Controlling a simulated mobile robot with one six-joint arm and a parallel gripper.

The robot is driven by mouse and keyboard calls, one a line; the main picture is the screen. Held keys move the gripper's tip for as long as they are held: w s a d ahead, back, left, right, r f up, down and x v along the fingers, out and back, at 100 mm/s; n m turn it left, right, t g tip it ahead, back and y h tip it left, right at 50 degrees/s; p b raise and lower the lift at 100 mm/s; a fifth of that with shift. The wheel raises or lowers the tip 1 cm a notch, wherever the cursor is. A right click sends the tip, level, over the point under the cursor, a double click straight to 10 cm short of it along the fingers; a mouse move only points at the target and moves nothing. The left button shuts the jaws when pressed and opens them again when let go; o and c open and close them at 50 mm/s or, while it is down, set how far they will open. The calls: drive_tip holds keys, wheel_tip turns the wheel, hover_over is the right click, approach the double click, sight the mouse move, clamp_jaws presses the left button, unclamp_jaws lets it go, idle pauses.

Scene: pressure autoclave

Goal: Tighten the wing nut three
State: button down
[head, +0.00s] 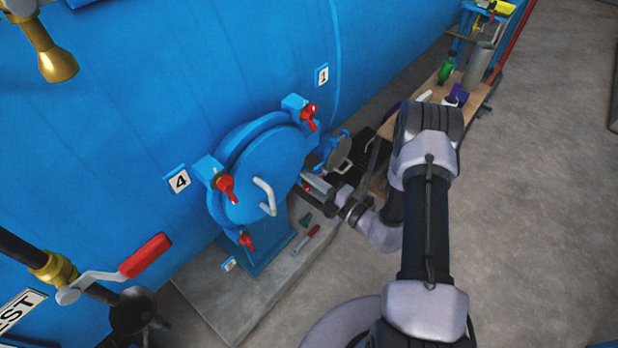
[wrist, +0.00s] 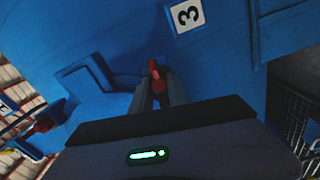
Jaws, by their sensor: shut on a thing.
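Wing nut three is a red nut (wrist: 154,72) in the wrist view, just below the white label marked 3 (wrist: 187,15). My gripper (wrist: 157,90) is shut on this nut, with a dark finger on either side of it. In the head view my gripper (head: 312,186) reaches in from the right to the right edge of the round blue door (head: 262,180). The nut is mostly hidden there; only a little red shows at the fingertips. The door is closed against its flange and has a white handle (head: 265,195).
Other red wing nuts sit at the door's upper right (head: 308,114), left (head: 226,188) and lower left (head: 247,241). Labels 1 (head: 322,75) and 4 (head: 179,181) mark the shell. A red-handled valve lever (head: 145,256) is at lower left. A workbench (head: 430,92) stands behind my arm.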

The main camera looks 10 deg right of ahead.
drive_tip(key=m+p, duration=0.1)
drive_tip(key=m, duration=0.3)
drive_tip(key=shift+r+m, duration=0.15)
drive_tip(key=shift+m, duration=0.15)
drive_tip(key=m+p, duration=0.1)
drive_tip(key=m, duration=0.2)
drive_tip(key=shift+d+m, duration=0.1)
drive_tip(key=shift+m, duration=0.3)
drive_tip(key=m+p, duration=0.1)
drive_tip(key=m, duration=0.3)
drive_tip(key=shift+w+d+m, duration=0.1)
drive_tip(key=shift+m, duration=1.9)
drive_tip(key=c, duration=1.3)
unclamp_jaws()
